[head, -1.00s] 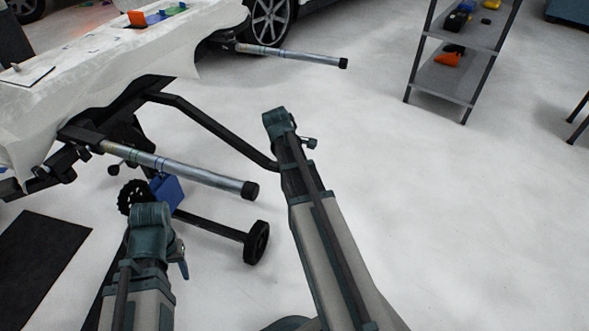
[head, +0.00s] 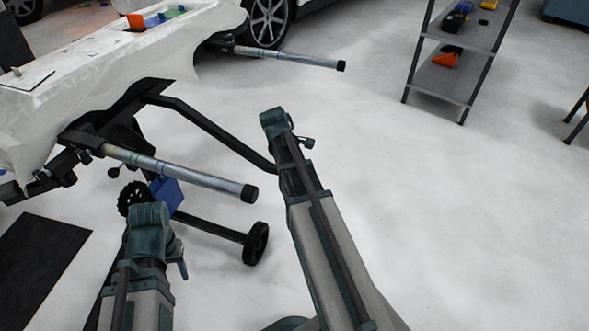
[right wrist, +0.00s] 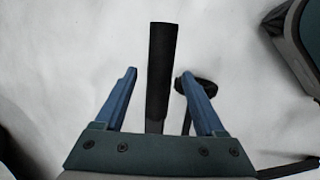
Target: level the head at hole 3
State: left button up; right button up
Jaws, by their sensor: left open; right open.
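A black stand (head: 120,104) carries a long white panel (head: 45,100) at the left of the head view. A bent black bar (head: 215,127) runs from the stand to behind my right arm. My left gripper (head: 167,193) shows partly as a blue piece below the near bar. My right gripper (right wrist: 158,73) is open, its blue fingers on either side of a black bar (right wrist: 162,50), with no visible grip. No hole numbers are readable.
A dark mat (head: 38,262) is at the lower left. A shelf (head: 445,82) with tools stands at upper right, a car wheel (head: 268,22) at the back.

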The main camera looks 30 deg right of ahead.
pick_arm(q)
notch_tip(320, 180, up, 12)
jog(key=p, duration=1.1)
pick_arm(e)
jog(key=v, duration=1.2)
jog(key=shift+r, duration=0.25)
jog(key=shift+a, duration=0.1)
